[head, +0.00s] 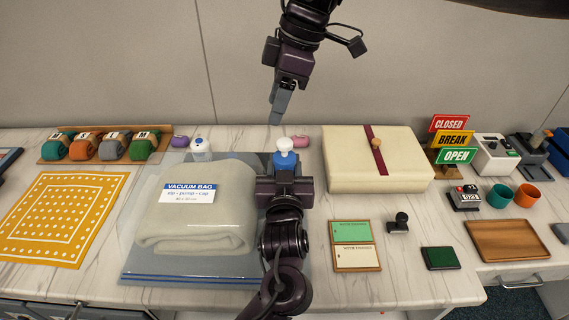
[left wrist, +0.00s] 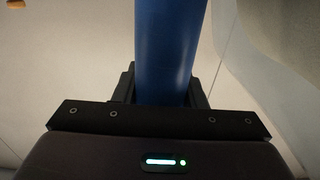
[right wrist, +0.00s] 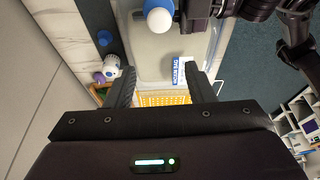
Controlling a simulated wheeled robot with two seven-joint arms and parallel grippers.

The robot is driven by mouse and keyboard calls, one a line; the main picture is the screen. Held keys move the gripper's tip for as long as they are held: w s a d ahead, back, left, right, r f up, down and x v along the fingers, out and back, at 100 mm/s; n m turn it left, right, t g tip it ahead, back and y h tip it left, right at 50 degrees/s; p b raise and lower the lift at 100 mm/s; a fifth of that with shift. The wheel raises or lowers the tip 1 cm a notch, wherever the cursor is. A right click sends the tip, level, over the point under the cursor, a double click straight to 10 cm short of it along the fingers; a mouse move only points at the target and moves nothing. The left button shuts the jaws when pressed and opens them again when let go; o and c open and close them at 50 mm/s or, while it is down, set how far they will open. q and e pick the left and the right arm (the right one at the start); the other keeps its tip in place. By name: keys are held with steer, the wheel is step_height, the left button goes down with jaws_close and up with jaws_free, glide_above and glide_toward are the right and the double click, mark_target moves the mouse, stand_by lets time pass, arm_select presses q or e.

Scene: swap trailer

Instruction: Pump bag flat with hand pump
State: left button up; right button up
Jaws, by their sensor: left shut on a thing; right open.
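The hand pump (head: 285,145) stands upright at the right part of the bag, with a white knob and blue collar. My left gripper (head: 285,187) is shut on it; its blue barrel (left wrist: 167,50) fills the jaws in the left wrist view. The pump's lower end is hidden behind the gripper. The vacuum bag (head: 190,272) is clear with a blue-lined edge and holds a thick, puffy folded blanket. My right gripper (head: 280,105) is open and empty, pointing down above the pump. The pump's white knob (right wrist: 160,18) shows beyond its fingers in the right wrist view.
A cream box (head: 350,165) stands right of the pump, with cards (head: 355,245) and a stamp (head: 398,223) in front. A yellow patterned mat (head: 60,215) lies left. Air above the bag is free.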

mark_target(287, 140)
steer(key=shift+s+d+h, duration=0.15)
steer(key=shift+d+h, duration=0.25)
steer(key=shift+d, duration=0.2)
steer(key=shift+f, duration=0.25)
steer(key=x, duration=0.3)
steer(key=d+x, duration=0.1)
steer(key=x, duration=0.2)
steer(key=d+x, duration=0.1)
steer(key=x, duration=0.2)
steer(key=shift+d+f, duration=0.15)
steer(key=shift+f, duration=0.1)
